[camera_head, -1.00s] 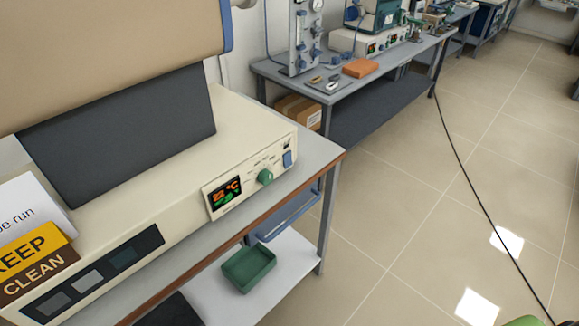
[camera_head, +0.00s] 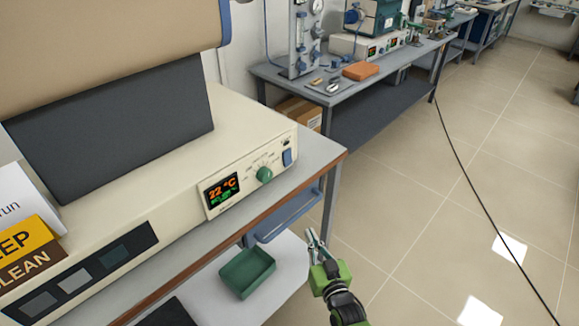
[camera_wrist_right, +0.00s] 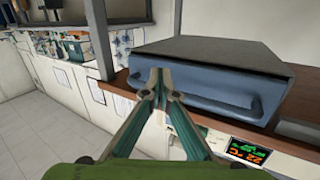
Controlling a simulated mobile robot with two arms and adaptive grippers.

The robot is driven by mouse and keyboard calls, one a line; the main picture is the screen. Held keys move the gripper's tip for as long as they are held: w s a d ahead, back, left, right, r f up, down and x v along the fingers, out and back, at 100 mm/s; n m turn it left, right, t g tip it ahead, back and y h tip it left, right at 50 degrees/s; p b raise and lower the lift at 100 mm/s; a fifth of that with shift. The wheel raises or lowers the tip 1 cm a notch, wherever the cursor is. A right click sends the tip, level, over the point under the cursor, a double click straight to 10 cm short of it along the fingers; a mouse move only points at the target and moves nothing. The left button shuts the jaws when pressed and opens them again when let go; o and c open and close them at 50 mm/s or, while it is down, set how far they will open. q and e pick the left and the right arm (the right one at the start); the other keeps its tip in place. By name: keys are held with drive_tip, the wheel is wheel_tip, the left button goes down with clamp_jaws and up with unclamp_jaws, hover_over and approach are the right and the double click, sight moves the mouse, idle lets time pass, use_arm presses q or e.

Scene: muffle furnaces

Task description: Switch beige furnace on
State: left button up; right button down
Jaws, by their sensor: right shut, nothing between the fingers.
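The beige furnace (camera_head: 120,215) stands on a bench at the left of the head view. Its front panel carries a lit display (camera_head: 222,190) reading 22 °C, a green knob (camera_head: 264,175) and a blue rocker switch (camera_head: 287,157) near the right end. The lit display also shows in the right wrist view (camera_wrist_right: 248,152). My right gripper (camera_head: 313,238) is shut and empty, low in front of the bench's right end, apart from the panel. In the right wrist view its fingers (camera_wrist_right: 157,75) meet at the tips. My left gripper is out of view.
A green tray (camera_head: 247,272) lies on the lower shelf. A blue handle bar (camera_head: 290,215) shows below the bench top. Another bench (camera_head: 345,88) with equipment stands behind. A black cable (camera_head: 470,190) crosses the open tiled floor at right.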

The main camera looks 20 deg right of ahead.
sight(288, 157)
drive_tip(key=w+d+r+m+t+h, duration=0.1)
drive_tip(key=r+t, duration=0.1)
drive_tip(key=r, duration=0.7)
drive_tip(key=w+d+r+m+t+h+b, duration=0.1)
drive_tip(key=d+r+t, duration=0.1)
drive_tip(key=r, duration=0.7)
drive_tip(key=shift+w+r+t+h, duration=0.35)
drive_tip(key=shift+t+h, duration=0.05)
drive_tip(key=shift+t, duration=0.2)
drive_tip(key=shift+w+b, duration=0.1)
drive_tip(key=shift+b, duration=0.2)
drive_tip(key=shift+w+a+f+b, duration=0.2)
drive_tip(key=shift+w+a+b, duration=0.55)
drive_tip(key=shift+w, duration=0.5)
drive_tip(key=shift+w+a+f+b, duration=0.2)
drive_tip(key=shift+w+a+b, duration=0.55)
drive_tip(key=shift+w, duration=0.45)
drive_tip(key=shift+w+a+f+b, duration=0.2)
drive_tip(key=shift+w+a+b, duration=0.55)
drive_tip(key=shift+w, duration=0.5)
drive_tip(key=shift+d, duration=0.1)
drive_tip(key=shift+w, duration=0.35)
